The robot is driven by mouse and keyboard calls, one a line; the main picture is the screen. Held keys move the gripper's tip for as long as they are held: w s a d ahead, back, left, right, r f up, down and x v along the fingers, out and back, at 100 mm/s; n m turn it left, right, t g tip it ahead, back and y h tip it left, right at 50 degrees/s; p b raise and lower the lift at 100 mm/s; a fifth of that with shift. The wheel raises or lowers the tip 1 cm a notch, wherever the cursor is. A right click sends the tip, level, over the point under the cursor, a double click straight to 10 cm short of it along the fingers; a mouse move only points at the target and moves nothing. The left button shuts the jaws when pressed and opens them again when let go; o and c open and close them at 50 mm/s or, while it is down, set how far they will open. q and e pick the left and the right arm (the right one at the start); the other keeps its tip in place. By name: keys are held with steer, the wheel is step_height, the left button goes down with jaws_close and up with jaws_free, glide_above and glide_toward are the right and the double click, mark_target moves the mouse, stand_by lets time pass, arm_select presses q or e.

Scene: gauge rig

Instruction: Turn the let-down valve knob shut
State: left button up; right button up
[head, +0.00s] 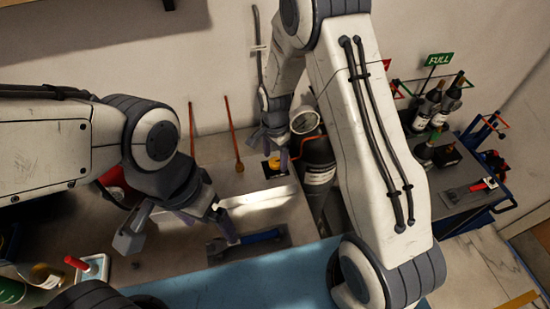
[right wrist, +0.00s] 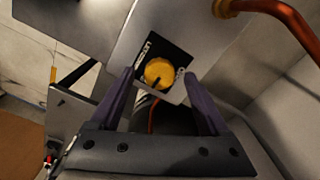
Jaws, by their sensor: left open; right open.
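The yellow let-down valve knob (right wrist: 158,73) sits on a black label plate with white lettering (right wrist: 178,56) in the right wrist view. A dark pointer mark shows on its face. In the head view the knob (head: 274,163) is small and partly covered by my right gripper (head: 276,148). My right gripper (right wrist: 160,88) is open, with its two purple fingers on either side of the knob in the picture. I cannot tell whether they touch it. My left gripper (head: 182,226) is open and empty over the bench at the left, well away from the knob.
A round gauge (head: 304,121) and a dark cylinder (head: 318,168) stand just right of the knob. A blue-handled tool (head: 258,237) lies below it. A copper pipe (right wrist: 285,22) runs at the upper right of the wrist view. A cart with bottles (head: 428,108) stands right.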

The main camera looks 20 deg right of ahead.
mark_target(275, 162)
step_height(275, 162, up, 10)
steer(key=b, duration=0.2)
steer(key=shift+f, duration=0.1)
stand_by(0.3)
steer(key=s+a+r+n, duration=0.3)
steer(key=s+a+n, duration=0.1)
steer(key=s+n, duration=0.15)
steer(key=s+a+r+n, duration=0.3)
steer(key=s+a+n, duration=0.1)
steer(key=s, duration=0.3)
steer(key=s+n+y+b, duration=0.1)
steer(key=s+n, duration=0.9)
steer(key=s, duration=0.3)
steer(key=shift+s+a+r+n, duration=0.25)
steer(key=shift+a+r+n, duration=0.1)
steer(key=shift+r, duration=0.05)
